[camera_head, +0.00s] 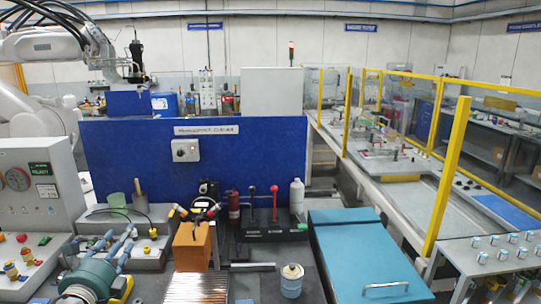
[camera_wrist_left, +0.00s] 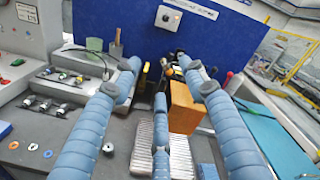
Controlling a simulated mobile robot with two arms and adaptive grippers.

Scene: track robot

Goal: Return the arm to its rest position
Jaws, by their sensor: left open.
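My left gripper (camera_head: 118,243) is at the lower left of the head view, its blue-grey segmented fingers pointing up and away from its teal round body. In the left wrist view the three fingers of this gripper (camera_wrist_left: 157,75) are spread apart with nothing between them. It is open and empty. It is above the workbench, left of an orange-brown block (camera_head: 193,246) and a ribbed silver plate (camera_head: 196,288). I cannot tell the exact gap to the bench. My right gripper is in neither view.
A control panel (camera_head: 35,175) with gauges stands at the left. A blue wall panel (camera_head: 240,160) closes the back. A blue can (camera_head: 291,282) and a teal case (camera_head: 360,260) are to the right. Small rings, one orange (camera_wrist_left: 13,145), lie on the bench.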

